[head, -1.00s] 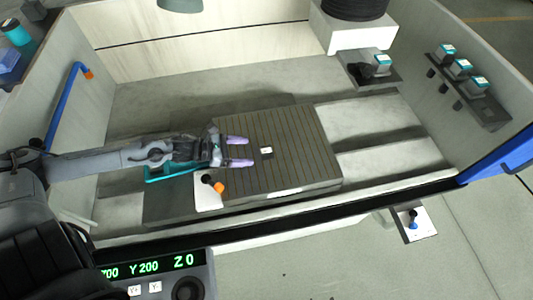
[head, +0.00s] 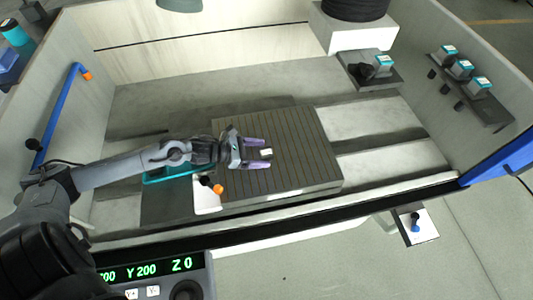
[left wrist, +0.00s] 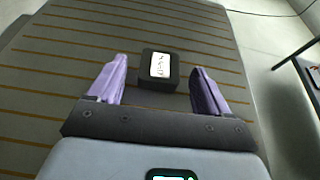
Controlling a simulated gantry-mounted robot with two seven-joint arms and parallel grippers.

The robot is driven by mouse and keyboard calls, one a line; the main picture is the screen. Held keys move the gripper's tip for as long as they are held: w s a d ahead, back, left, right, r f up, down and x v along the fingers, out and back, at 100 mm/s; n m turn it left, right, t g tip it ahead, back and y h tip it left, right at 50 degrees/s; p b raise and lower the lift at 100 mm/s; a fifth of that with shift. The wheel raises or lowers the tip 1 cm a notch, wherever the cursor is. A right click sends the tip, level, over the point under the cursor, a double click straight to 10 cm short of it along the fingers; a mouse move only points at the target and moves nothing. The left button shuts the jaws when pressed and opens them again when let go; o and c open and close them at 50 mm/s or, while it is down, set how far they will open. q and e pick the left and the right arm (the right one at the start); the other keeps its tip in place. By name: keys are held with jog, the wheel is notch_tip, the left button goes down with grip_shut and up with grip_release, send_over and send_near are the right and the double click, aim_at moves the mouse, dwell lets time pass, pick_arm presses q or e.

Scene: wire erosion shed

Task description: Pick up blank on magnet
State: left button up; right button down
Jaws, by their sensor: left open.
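The blank (left wrist: 157,69) is a small dark block with a white label marked in black. In the head view the blank (head: 266,152) sits on the striped magnet plate (head: 295,170). The magnet (left wrist: 60,45) also fills most of the left wrist view. My left gripper (head: 262,153) is open, with purple fingers at the blank, one on each side. In the left wrist view my left gripper (left wrist: 158,88) shows a gap between each finger and the blank. I cannot tell the gripper's height above the plate. My right gripper is not in view.
A white plate with an orange knob (head: 217,189) is at the magnet's front left corner. A teal tray edge (head: 168,178) lies under my left arm. A dark fixture (head: 375,72) stands at the back right. The magnet's right side is clear.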

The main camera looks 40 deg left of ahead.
pick_arm(q)
jog(key=c, duration=1.3)
jog(key=shift+c, duration=0.6)
jog(key=shift+r, duration=0.1)
